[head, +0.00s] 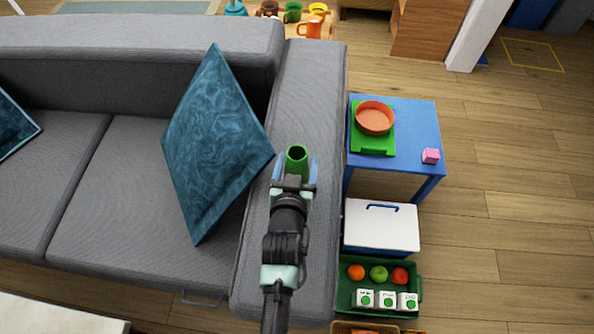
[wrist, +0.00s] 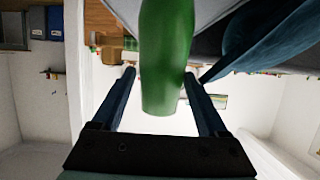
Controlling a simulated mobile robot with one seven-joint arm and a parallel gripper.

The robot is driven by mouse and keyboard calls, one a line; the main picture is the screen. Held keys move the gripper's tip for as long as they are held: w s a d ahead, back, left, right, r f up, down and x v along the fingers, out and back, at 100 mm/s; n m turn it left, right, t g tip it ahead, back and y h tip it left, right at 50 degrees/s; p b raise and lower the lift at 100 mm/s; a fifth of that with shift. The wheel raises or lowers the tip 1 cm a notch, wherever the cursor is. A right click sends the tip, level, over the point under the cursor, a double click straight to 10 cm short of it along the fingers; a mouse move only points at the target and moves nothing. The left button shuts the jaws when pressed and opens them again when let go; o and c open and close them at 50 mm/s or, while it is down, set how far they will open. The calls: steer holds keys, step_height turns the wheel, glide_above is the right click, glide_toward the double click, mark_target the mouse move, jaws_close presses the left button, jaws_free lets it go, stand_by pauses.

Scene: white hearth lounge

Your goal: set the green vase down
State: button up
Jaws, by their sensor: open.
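The green vase (head: 297,160) is a hollow cylinder with its dark opening facing up, at the sofa's right armrest (head: 310,95). Its base is hidden from the head view by my gripper (head: 295,172). My gripper is open, with one blue finger on each side of the vase. In the wrist view the vase (wrist: 166,60) lies between the two fingers (wrist: 160,77), with a visible gap at the left finger and closer to the right one. I cannot tell whether the right finger touches it.
A teal cushion (head: 215,145) leans close to the left of my gripper. The armrest behind the vase is clear.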

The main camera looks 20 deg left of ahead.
mark_target(298, 156)
steer(key=x, duration=0.4)
steer(key=shift+a+f+b, duration=0.1)
steer(key=shift+b, duration=0.2)
jaws_close()
